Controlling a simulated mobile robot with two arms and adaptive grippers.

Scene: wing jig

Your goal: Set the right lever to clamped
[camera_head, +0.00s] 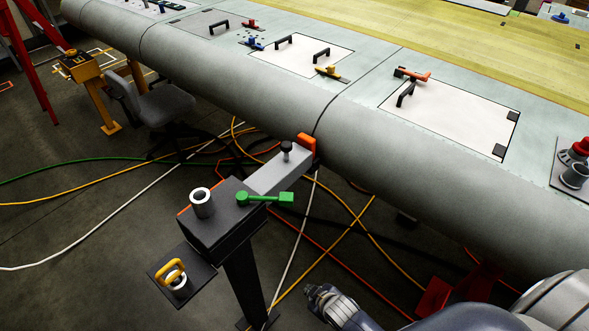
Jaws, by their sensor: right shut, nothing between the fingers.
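A green lever (265,198) sits on top of a dark clamp stand (215,222) beside the wing's rounded edge. Its arm points right, roughly level, with a block-like grip at the right end. A grey slide bar (278,172) on the stand runs to an orange pad (307,145) at the wing edge; I cannot tell if the pad touches the wing. My right gripper (317,292) is low in the picture, right of the stand's post and below the lever, apart from both. It is shut and empty. My left gripper is out of view.
The grey wing (230,75) crosses the view behind the stand. A grey tube (202,202) stands on the stand; a yellow padlock-like ring (171,272) sits on its lower plate. Cables (100,205) cross the floor. A chair (155,100) stands at upper left.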

